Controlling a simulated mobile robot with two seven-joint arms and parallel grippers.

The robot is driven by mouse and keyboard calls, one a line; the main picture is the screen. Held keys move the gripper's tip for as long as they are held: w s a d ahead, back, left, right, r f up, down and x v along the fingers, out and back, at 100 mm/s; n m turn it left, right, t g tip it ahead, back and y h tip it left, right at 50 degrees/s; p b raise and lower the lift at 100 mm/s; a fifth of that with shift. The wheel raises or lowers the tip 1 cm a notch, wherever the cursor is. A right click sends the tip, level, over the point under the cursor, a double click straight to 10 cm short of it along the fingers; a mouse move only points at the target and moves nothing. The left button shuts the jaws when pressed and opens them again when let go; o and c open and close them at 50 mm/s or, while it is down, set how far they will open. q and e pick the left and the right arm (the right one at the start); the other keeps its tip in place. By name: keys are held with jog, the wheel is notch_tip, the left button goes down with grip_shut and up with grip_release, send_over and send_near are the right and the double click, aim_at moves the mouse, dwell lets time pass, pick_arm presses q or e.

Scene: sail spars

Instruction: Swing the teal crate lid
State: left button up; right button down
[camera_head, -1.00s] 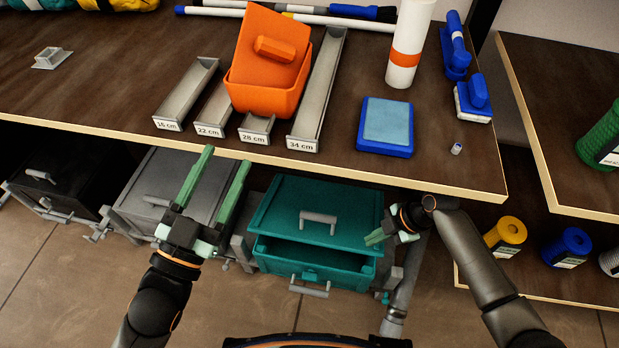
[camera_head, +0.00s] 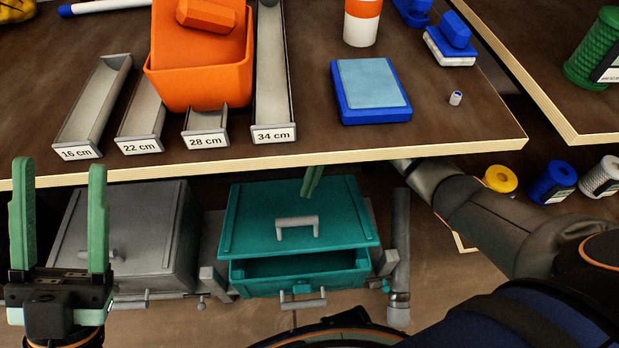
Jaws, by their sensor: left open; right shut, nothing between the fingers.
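The teal crate (camera_head: 300,286) stands on the floor under the workbench. Its teal lid (camera_head: 255,215) carries a grey handle (camera_head: 297,222), and a dark gap shows between the lid's front edge and the crate's front wall. My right arm reaches under the bench edge from the right. The shut, empty fingertips of my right gripper (camera_head: 312,182) show above the back part of the lid, behind the handle. The rest of that gripper is hidden by the bench; I cannot tell whether it touches the lid. My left gripper (camera_head: 60,195) is open and empty at the far left, apart from the crate.
A grey crate (camera_head: 125,235) stands left of the teal one. The bench edge (camera_head: 400,151) overhangs both. On the bench are labelled metal troughs (camera_head: 274,80), an orange bin (camera_head: 200,75) and a blue pad (camera_head: 370,92). Spools (camera_head: 553,183) lie at the right.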

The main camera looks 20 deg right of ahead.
aim_at(303, 237)
jog(key=b+x, duration=0.2)
jog(key=x, duration=0.4)
jog(key=shift+w+b, duration=0.1)
jog(key=shift+b, duration=0.25)
pick_arm(q)
jog(key=shift+n, duration=0.3)
jog(key=shift+w+d+f+b, duration=0.1)
jog(key=shift+f+b, duration=1.15)
jog(key=shift+f, duration=1.65)
pick_arm(e)
jog(key=shift+s+a+f, duration=0.15)
jog(key=shift+s+f, duration=0.4)
jog(key=shift+f, duration=0.65)
jog(key=shift+s+a+f, duration=0.2)
jog(key=shift+s+f, duration=0.4)
jog(key=shift+f, duration=0.6)
jog(key=shift+s+a+f, duration=0.15)
jog(key=shift+s+f, duration=0.4)
jog(key=shift+f, duration=0.65)
jog(key=shift+f, duration=0.15)
